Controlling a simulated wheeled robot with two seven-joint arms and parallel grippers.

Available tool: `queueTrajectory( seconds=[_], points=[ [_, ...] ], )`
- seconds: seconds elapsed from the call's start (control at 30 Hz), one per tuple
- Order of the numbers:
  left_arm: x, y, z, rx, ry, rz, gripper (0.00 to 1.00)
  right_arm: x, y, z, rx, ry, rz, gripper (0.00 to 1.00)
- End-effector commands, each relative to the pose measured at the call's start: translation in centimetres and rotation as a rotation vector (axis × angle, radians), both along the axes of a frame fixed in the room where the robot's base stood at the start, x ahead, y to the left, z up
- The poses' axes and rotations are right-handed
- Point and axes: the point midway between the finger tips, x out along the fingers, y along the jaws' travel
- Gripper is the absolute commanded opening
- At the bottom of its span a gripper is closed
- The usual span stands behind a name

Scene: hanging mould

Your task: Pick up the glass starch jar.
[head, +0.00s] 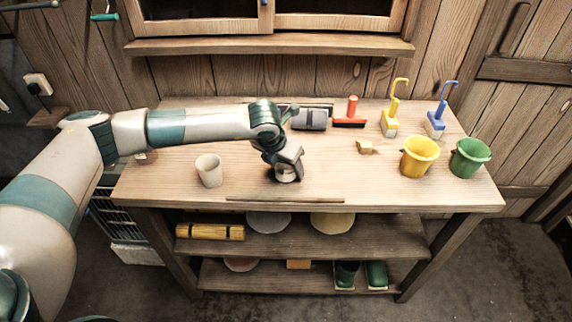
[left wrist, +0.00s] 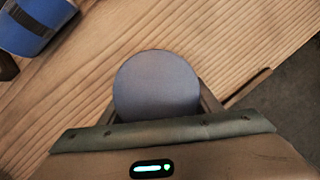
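A round object with a flat grey-blue top (left wrist: 155,86), which looks like the lid of the jar, stands on the wooden table (head: 330,190). In the head view the jar (head: 287,176) shows only as a small pale shape under my left gripper (head: 288,162); most of it is hidden. My left gripper is low over the table, and in the left wrist view its two fingers (left wrist: 155,108) lie on either side of the round top. I cannot tell whether they touch it. My right gripper is not in view.
A pale cup (head: 209,170) stands left of my gripper. Behind it are a dark grey bundle (head: 309,118) and a red brush (head: 350,121). A yellow bucket (head: 419,157) and green bucket (head: 470,157) stand right. A thin stick (head: 284,199) lies along the front edge.

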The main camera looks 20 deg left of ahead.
Motion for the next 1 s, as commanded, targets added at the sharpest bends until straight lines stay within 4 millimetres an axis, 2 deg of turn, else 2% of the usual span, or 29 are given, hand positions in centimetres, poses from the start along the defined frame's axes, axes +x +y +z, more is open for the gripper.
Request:
queueTrajectory(
  seconds=[0.57,0.77,0.87,1.0],
  points=[
    [0.1,0.0,0.3,0.0,-0.002,0.0,0.28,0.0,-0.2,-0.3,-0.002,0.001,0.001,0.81],
    [0.1,0.0,1.9,-0.001,-0.005,0.0,0.28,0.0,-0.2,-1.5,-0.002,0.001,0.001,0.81],
    [0.2,0.0,3.4,-0.002,-0.006,0.0,0.28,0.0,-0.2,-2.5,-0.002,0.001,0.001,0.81],
    [-0.7,-2.3,5.0,-0.002,-0.003,-0.007,0.28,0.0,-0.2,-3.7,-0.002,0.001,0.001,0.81]
  ],
)
